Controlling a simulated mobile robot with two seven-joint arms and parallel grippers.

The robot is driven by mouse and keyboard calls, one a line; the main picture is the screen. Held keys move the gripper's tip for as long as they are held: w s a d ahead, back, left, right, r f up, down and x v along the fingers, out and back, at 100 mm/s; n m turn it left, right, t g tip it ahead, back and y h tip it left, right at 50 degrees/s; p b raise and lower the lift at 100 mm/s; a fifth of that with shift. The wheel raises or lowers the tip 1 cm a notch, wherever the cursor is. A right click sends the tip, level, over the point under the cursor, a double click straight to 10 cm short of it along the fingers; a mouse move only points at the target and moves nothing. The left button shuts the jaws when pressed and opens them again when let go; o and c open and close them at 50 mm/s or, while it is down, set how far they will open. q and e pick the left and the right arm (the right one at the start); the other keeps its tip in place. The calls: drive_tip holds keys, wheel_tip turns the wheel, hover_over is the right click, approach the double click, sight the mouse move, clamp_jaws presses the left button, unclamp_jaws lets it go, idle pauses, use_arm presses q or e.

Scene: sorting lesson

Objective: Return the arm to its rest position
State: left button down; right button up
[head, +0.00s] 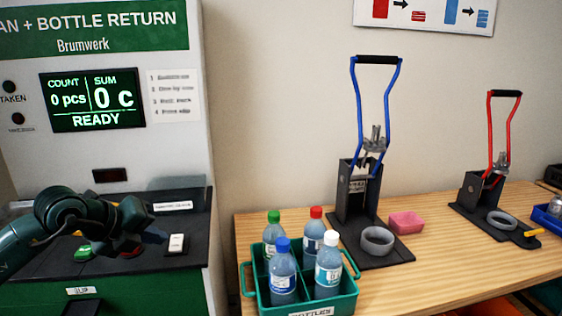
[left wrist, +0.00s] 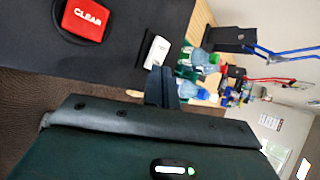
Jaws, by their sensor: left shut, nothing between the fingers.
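My left arm, dark green, comes in from the left in the head view. My left gripper (head: 156,237) is over the dark shelf of the bottle return machine. It is shut and empty. In the left wrist view its dark fingers (left wrist: 162,86) are together, with the dark shelf behind them. My right arm and gripper are not in view.
The bottle return machine (head: 182,92) stands at left; its screen reads READY. A green button (head: 84,253) and a white switch (head: 176,244) are on its shelf, close to my gripper. A green bottle crate (head: 262,300) and a blue-handled press (head: 357,110) stand on the wooden table.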

use_arm(q)
drive_tip(key=s+d+f+n+t+h, duration=0.1)
drive_tip(key=s+d+f+n+h, duration=0.1)
drive_tip(key=s+d+h, duration=0.3)
drive_tip(key=s+d+f+n+t+h+p, duration=0.1)
drive_tip(key=d+n+h, duration=0.15)
drive_tip(key=d, duration=0.45)
drive_tip(key=s+d+f+n+t+h, duration=0.1)
drive_tip(key=s+d+f+n+h, duration=0.1)
drive_tip(key=s+d+h, duration=0.3)
drive_tip(key=s+a+f+n+y, duration=0.1)
drive_tip(key=s+f+n+y, duration=0.6)
drive_tip(key=f+n, duration=0.3)
drive_tip(key=s+a+f+n+y+p, duration=0.1)
drive_tip(key=s+a+f+n+y, duration=0.1)
drive_tip(key=s+f+n+y, duration=0.4)
wheel_tip(320, 180, down, 6)
drive_tip(key=s+n, duration=0.1)
drive_tip(key=n, duration=0.3)
drive_tip(key=shift+a+g+y, duration=0.25)
drive_tip(key=shift+g+y, duration=0.05)
drive_tip(key=shift+y, duration=0.05)
drive_tip(key=shift+s+f, duration=0.1)
